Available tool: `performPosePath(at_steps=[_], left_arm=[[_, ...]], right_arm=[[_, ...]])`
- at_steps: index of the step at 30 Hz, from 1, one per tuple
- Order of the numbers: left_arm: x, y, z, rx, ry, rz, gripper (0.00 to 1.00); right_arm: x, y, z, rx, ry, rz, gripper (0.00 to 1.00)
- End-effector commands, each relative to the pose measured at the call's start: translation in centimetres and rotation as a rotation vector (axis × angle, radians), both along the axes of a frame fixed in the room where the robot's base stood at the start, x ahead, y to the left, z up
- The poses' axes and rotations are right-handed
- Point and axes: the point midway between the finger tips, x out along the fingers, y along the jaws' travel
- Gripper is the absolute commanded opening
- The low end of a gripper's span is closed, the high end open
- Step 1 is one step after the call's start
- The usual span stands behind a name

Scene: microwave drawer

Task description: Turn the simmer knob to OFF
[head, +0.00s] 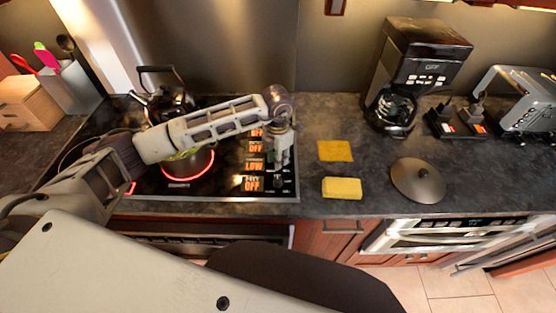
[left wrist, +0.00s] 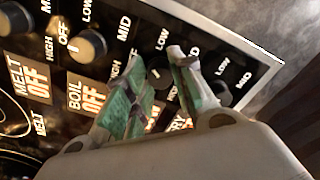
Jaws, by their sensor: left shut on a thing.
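The cooktop (head: 215,198) has a column of lit displays by its knobs. The third display from the back (head: 253,166) reads LOW; the others read OFF. My left gripper (head: 281,163) reaches down over the knobs at the cooktop's right side. In the left wrist view, its two green-padded fingers (left wrist: 158,92) straddle the simmer knob (left wrist: 161,80), between the boil knob (left wrist: 86,46) and the fry knob (left wrist: 217,92). The gripper is shut on this knob. The fingers partly hide the knob and its label. My right gripper is not in view.
A front burner (head: 190,165) glows red beneath my left arm. A kettle (head: 168,99) stands at the back left. A yellow sponge (head: 342,187), a yellow cloth (head: 335,151) and a dark lid (head: 418,179) lie on the counter to the right. A coffee maker (head: 420,55) stands behind.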

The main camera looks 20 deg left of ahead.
Motion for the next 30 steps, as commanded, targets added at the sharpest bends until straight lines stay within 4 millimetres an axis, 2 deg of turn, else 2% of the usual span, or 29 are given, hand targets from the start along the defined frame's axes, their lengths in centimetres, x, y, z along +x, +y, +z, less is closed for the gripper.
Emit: performPosePath(at_steps=[18, 30], left_arm=[[0.1, 0.0, 0.0, -0.001, -0.004, 0.451, 0.01], [0.1, 0.0, 0.1, -0.001, -0.004, 0.622, 0.01]], right_arm=[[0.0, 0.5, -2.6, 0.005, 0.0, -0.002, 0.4], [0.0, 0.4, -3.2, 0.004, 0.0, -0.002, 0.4]])
